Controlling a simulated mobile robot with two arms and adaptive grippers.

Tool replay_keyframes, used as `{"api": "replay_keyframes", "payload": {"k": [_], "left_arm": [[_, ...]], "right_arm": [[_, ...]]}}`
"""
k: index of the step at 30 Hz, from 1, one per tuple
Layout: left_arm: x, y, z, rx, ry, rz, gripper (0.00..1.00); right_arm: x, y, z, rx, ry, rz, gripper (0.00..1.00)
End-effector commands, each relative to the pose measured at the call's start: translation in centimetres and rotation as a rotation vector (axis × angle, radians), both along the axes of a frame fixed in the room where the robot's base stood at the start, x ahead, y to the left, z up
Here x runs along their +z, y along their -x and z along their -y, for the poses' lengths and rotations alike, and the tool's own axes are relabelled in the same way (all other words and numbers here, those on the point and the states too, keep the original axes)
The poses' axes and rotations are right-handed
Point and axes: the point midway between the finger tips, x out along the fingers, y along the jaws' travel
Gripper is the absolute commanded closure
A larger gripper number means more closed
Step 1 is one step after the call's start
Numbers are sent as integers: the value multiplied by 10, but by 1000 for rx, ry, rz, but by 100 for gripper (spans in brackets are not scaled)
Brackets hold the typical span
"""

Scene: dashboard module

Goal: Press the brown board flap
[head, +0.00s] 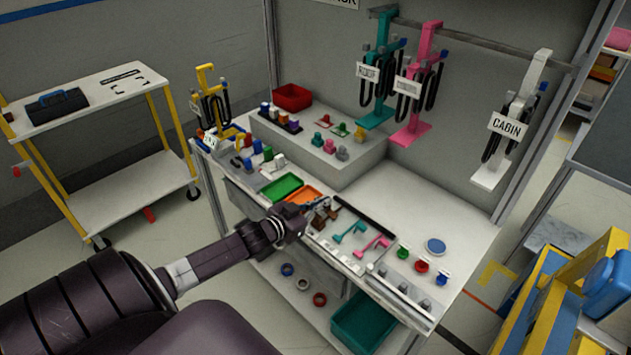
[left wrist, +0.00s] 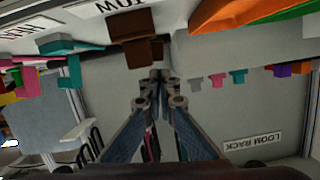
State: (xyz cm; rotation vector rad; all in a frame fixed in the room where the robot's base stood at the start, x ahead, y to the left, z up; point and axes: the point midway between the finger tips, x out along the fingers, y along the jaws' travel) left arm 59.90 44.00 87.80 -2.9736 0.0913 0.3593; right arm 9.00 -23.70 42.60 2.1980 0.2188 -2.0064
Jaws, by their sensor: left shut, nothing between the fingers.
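The brown board flap (head: 322,219) stands on the front part of the white workbench, just right of the orange tray. In the left wrist view, which looks upside down, the brown flap (left wrist: 133,25) is a blocky piece at the top, beside a white label. My left gripper (head: 326,204) reaches in from the left and is at the flap. It is shut and empty. In the left wrist view its fingertips (left wrist: 158,76) are together near the flap's end; I cannot tell whether they touch it. The gripper partly hides the flap in the head view. My right gripper is not in view.
Teal (head: 350,232) and pink (head: 372,246) levers stand right of the flap. Green (head: 282,186) and orange (head: 303,195) trays lie to the left. A dark bar (head: 364,220) lies behind. The bench's right rear is mostly clear, and coloured knobs stand near its front right.

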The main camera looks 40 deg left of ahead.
Motion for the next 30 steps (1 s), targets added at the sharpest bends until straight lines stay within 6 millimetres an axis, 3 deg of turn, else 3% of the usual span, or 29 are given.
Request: {"api": "replay_keyframes", "payload": {"k": [6, 8, 21, 30], "left_arm": [[38, -7, 4, 1, 4, 0, 100], [29, 4, 4, 0, 5, -5, 100], [46, 70, 1, -1, 1, -3, 100], [53, 90, 0, 0, 2, -1, 100]], "right_arm": [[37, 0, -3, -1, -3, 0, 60], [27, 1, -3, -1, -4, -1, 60], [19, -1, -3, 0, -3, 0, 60], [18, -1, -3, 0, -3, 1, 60]]}}
